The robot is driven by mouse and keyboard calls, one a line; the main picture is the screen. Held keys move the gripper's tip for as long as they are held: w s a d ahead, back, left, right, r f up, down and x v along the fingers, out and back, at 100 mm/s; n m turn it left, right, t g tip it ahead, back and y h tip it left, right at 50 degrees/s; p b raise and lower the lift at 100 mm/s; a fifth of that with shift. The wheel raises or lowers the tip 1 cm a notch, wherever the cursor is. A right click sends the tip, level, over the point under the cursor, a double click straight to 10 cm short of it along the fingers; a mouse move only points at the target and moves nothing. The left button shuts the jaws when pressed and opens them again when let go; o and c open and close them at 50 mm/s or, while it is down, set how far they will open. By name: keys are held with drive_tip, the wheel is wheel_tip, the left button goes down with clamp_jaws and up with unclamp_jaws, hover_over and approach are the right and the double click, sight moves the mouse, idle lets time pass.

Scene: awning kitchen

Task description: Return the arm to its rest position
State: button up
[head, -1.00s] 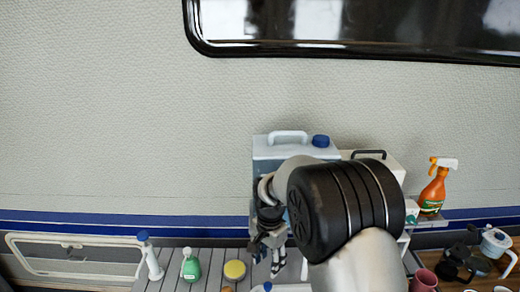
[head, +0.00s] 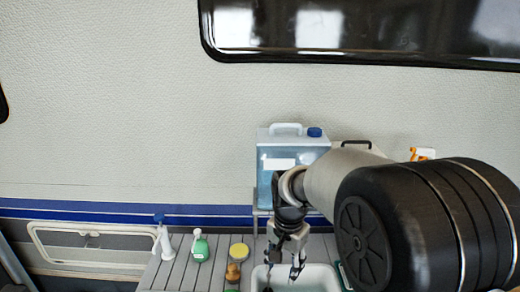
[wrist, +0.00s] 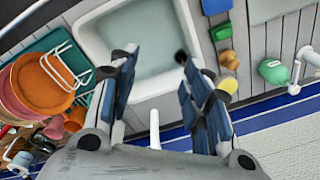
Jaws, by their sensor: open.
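My gripper (head: 283,277) hangs above the sink (head: 318,279) in the head view, with its fingers pointing down. In the wrist view, my gripper (wrist: 157,57) is open, its two fingers spread apart with nothing between them. The sink basin (wrist: 150,35) lies beyond the fingertips there. My arm reaches in from the right of the head view, and its large black joint hides much of the right side of the counter.
A blue water container (head: 270,175) stands behind my gripper. Orange dishes (wrist: 42,82) sit beside the sink. An orange spray bottle (head: 421,154) is partly hidden.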

drive_tip(key=s+d+r+n+t+b, duration=0.1)
drive_tip(key=s+d+r+n, duration=0.2)
drive_tip(key=s, duration=0.4)
drive_tip(key=s+d+r+n+t+b, duration=0.1)
drive_tip(key=s+d+r, duration=0.1)
drive_tip(key=s+r, duration=0.4)
drive_tip(key=s+d+f+n+t+b, duration=0.1)
drive_tip(key=s+d+n, duration=0.2)
drive_tip(key=s, duration=1)
drive_tip(key=shift+s+f+t, duration=0.2)
drive_tip(key=shift+f+t, duration=0.2)
